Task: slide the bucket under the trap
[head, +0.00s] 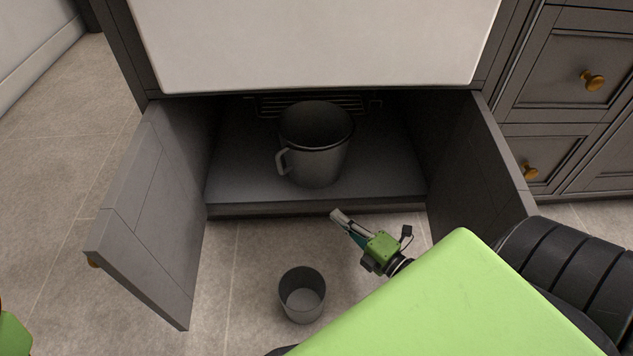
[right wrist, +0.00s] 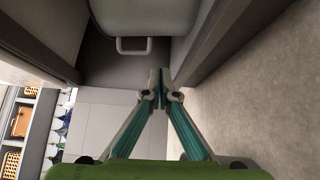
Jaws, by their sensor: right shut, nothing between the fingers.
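A grey bucket (head: 322,165) with a side handle stands upright on the floor of the open cabinet, its handle to the left. In the right wrist view the bucket (right wrist: 140,18) shows at the top, handle towards me. My right gripper (head: 336,214) is shut and empty at the cabinet's front lip, apart from the bucket. Its fingertips meet in the wrist view (right wrist: 160,82), below and right of the handle. The trap is not visible; the white sink front covers the upper part of the cabinet. My left gripper is out of view.
The left cabinet door (head: 150,210) and right door (head: 475,160) stand open on either side. A small grey open container (head: 302,295) stands on the tiled floor in front. The cabinet floor (head: 235,185) is bare beside the bucket. Drawers (head: 570,80) are at the right.

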